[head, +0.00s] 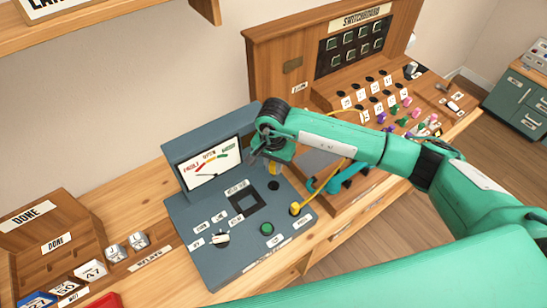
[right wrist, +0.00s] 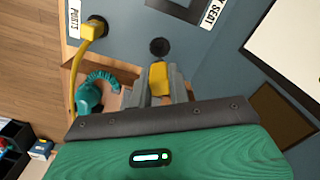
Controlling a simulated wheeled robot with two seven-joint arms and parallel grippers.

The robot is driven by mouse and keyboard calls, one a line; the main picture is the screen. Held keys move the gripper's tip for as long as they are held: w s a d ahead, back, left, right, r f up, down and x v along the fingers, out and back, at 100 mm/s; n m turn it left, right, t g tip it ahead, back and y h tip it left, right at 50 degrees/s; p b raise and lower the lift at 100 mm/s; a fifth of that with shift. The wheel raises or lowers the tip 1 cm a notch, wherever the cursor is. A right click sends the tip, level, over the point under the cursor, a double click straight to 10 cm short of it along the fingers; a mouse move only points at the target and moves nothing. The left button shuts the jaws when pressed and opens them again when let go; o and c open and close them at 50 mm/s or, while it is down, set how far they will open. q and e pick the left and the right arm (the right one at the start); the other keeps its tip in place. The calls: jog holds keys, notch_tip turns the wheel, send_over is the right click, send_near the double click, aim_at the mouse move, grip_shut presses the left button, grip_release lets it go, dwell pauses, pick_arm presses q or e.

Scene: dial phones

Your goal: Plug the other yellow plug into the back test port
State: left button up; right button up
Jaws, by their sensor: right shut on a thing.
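The grey-blue test set (head: 185,220) stands on the bench with a meter. One yellow plug (head: 295,208) sits in its front port; it also shows in the right wrist view (right wrist: 92,29), with a yellow cord. The back test port (head: 273,185) is a dark, empty hole; it also shows in the right wrist view (right wrist: 160,46). My right gripper (right wrist: 162,75) is shut on the other yellow plug (right wrist: 159,80). In the wrist view this plug's tip appears just short of the back port, apart from it. The arm partly hides this plug in the head view. My left gripper is out of view.
The wooden switchboard (head: 350,90) with sockets and coloured plugs stands at the back right. A teal handset (right wrist: 90,98) lies beside the test set. A wooden DONE rack (head: 70,235) stands at left. A yellow cord (head: 325,187) crosses below my arm.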

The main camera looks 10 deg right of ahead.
aim_at(274, 175)
jog(key=shift+f, duration=0.75)
notch_tip(274, 175, down, 3)
jog(key=shift+b, duration=0.95)
jog(key=shift+w+f+b, duration=0.1)
jog(key=shift+f+b, duration=0.45)
jog(key=shift+r, duration=0.1)
jog(key=shift+b, duration=0.45)
jog(key=shift+b, duration=0.45)
